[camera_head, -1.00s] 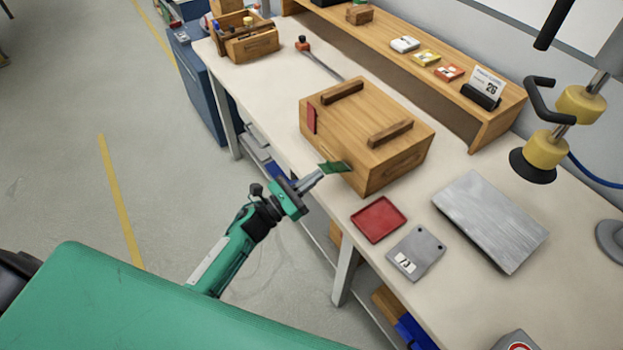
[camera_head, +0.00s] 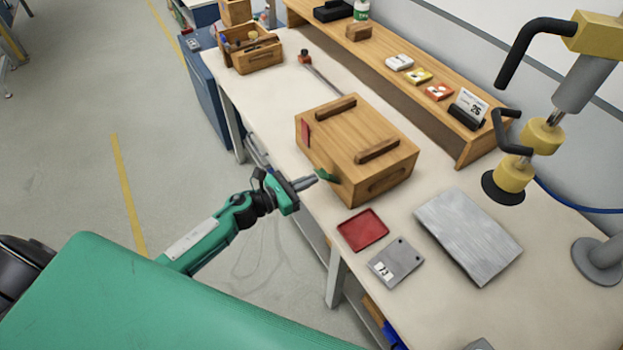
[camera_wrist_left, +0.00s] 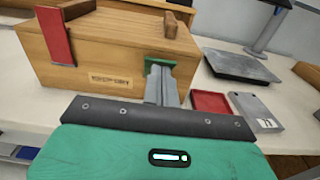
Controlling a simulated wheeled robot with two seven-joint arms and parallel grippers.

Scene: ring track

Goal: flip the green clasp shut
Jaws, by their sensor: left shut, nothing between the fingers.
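The wooden box (camera_head: 345,137) stands on the bench with its lid down. The green clasp (camera_head: 328,176) sticks out from the lid's edge on the near side of the box; it also shows in the left wrist view (camera_wrist_left: 160,60). My left gripper (camera_head: 314,180) is shut and empty, with its fingertips (camera_wrist_left: 159,72) at the clasp, seemingly touching it. The fingers hide part of the clasp and the box front behind it. A red clasp (camera_wrist_left: 57,37) on the same side hangs flat against the front. My right gripper is not in view.
A red tray (camera_head: 363,230), a grey labelled plate (camera_head: 396,262) and a metal slab (camera_head: 468,235) lie right of the box. A yellow-and-black fixture (camera_head: 541,137) rises at the right. A wooden shelf (camera_head: 400,88) runs along the back. Open floor lies left of the bench.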

